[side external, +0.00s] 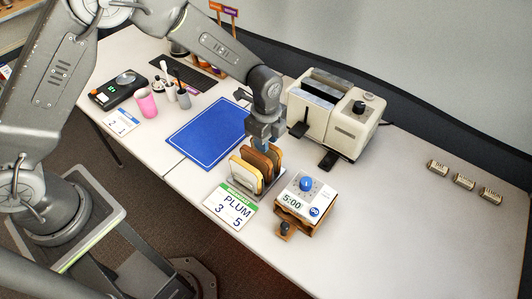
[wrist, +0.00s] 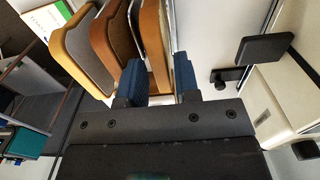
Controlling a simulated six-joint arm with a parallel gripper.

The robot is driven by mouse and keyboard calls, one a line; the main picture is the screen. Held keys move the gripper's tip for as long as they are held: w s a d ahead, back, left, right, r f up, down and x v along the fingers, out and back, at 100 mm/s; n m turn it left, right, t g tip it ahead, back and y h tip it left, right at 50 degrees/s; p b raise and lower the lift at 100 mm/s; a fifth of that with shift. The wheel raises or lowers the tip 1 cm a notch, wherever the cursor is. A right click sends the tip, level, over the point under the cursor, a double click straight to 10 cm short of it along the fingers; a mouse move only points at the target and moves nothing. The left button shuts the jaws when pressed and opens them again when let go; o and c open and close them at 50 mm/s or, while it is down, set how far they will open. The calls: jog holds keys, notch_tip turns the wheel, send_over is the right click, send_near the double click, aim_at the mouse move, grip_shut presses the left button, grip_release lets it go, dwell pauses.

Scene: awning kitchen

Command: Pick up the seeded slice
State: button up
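Several bread slices stand on edge in a rack (side external: 262,194) on the table: a pale slice (side external: 241,166) at the left, a darker brown slice (side external: 256,164) behind it, and more slices to the right. Seeds are too small to make out, so I cannot tell which slice is the seeded one. My gripper (side external: 268,143) points down over the right part of the row. In the wrist view my blue fingers (wrist: 160,76) are spread apart, with a tan-crusted slice (wrist: 153,40) in the gap between them. The pale slice (wrist: 82,60) and brown slice (wrist: 117,40) are left of the fingers.
A cream toaster (side external: 334,115) with dark levers stands behind the rack. A timer box (side external: 305,196) reading 5:00 is close on the right, and a PLUM card (side external: 231,206) lies in front. A blue mat (side external: 207,132) lies left. The table's right side is mostly clear.

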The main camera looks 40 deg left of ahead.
jog(key=shift+f, duration=1.25)
jog(key=c, duration=0.5)
jog(key=shift+r, duration=0.15)
